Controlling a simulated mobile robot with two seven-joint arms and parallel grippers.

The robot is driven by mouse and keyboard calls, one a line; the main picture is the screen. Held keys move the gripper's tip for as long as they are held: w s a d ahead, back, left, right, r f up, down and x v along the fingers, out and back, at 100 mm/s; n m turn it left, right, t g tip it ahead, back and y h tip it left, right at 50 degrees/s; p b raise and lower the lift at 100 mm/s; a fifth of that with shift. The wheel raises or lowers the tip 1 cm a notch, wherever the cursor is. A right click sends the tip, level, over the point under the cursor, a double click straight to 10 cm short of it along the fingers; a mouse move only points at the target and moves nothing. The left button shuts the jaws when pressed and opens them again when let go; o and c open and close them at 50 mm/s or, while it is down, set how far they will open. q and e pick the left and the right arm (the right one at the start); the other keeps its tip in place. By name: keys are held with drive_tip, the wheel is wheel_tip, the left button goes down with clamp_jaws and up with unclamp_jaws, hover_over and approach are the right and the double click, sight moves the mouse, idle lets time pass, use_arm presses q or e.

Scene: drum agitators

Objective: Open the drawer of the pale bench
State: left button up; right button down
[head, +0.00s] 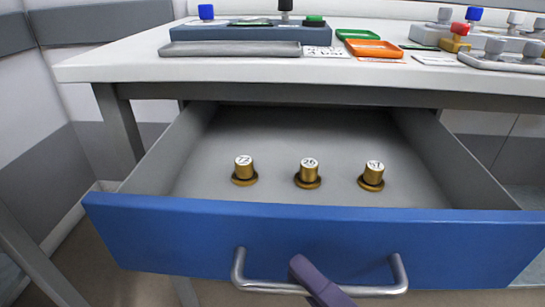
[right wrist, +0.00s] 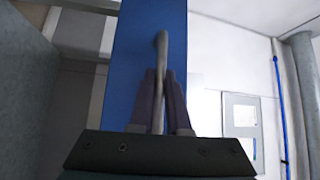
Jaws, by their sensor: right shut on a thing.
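The pale bench (head: 110,70) has a drawer with a blue front (head: 180,235) that stands well open. Its grey inside (head: 275,140) shows. A metal bar handle (head: 240,268) is fixed to the drawer front. My right gripper (head: 303,270) is at the handle, near its middle. In the right wrist view the two dark fingers of my right gripper (right wrist: 161,88) are shut on the handle bar (right wrist: 162,48), with the blue front (right wrist: 128,60) behind. My left gripper is in neither view.
Three brass pieces with numbered white tops (head: 244,171) (head: 308,173) (head: 372,176) stand upright in the drawer. The bench top carries a blue-grey block (head: 230,32), an orange tray (head: 373,48), a green tray (head: 357,34) and several knobbed pieces at the right.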

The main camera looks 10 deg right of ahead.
drive_tip(key=s+a, duration=0.2)
drive_tip(key=s, duration=0.7)
drive_tip(key=shift+a+p, duration=0.3)
drive_tip(key=shift+p, duration=0.05)
drive_tip(key=c, duration=0.9)
unclamp_jaws()
drive_tip(key=shift+s, duration=0.1)
drive_tip(key=b+v, duration=0.1)
drive_tip(key=v, duration=0.9)
drive_tip(key=shift+r, duration=0.1)
